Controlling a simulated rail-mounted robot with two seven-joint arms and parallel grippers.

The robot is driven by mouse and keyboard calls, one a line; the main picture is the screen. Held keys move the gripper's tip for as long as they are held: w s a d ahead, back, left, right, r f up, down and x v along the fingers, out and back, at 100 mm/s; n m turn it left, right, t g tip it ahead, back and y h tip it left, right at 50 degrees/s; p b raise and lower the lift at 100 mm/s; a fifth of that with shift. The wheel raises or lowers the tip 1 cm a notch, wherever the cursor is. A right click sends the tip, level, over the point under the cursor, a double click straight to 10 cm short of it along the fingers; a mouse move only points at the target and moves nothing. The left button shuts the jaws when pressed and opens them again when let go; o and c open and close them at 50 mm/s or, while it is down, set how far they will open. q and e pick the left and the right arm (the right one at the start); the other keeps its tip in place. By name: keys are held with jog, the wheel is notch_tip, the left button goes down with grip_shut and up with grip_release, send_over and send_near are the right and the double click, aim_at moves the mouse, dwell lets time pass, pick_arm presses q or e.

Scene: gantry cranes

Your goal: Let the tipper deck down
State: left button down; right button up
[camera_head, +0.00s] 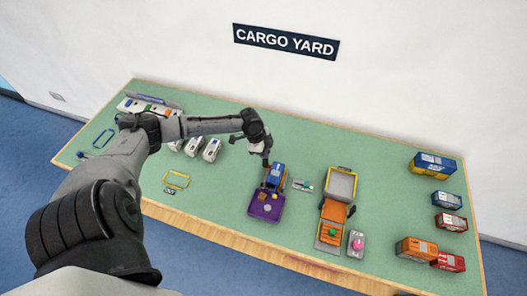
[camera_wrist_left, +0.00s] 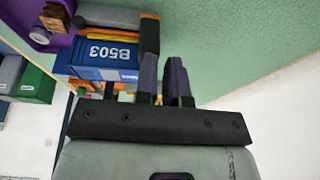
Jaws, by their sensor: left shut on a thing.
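A small purple vehicle (camera_head: 264,207) stands near the middle of the table, a blue block (camera_head: 275,176) at its far end. The wrist view shows a blue box marked B503 (camera_wrist_left: 98,60) and a grey panel with an orange edge (camera_wrist_left: 108,18), which looks like the tipper deck. My left gripper (camera_head: 266,159) is at the far end of the blue block. In the wrist view its fingers (camera_wrist_left: 165,75) are close together beside the box and panel. They appear shut on the deck's edge, but the held part is mostly hidden. My right gripper is out of view.
An orange truck with a grey bed (camera_head: 340,185) stands to the right, next to a small panel with a pink knob (camera_head: 357,243). Several containers (camera_head: 433,163) fill the table's right end. White vehicles (camera_head: 212,149) and a yellow frame (camera_head: 177,180) lie left.

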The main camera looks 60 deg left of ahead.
pick_arm(q)
jog(key=shift+s+f, duration=0.25)
jog(key=shift+f, duration=0.25)
jog(key=r+p, duration=0.5)
jog(key=shift+w+r, duration=0.1)
jog(key=shift+w, duration=0.1)
jog(key=w+a+v, duration=0.1)
jog(key=v, duration=0.8)
jog(key=shift+r+p, duration=0.3)
jog(key=shift+r, duration=0.1)
jog(key=shift+s, duration=0.1)
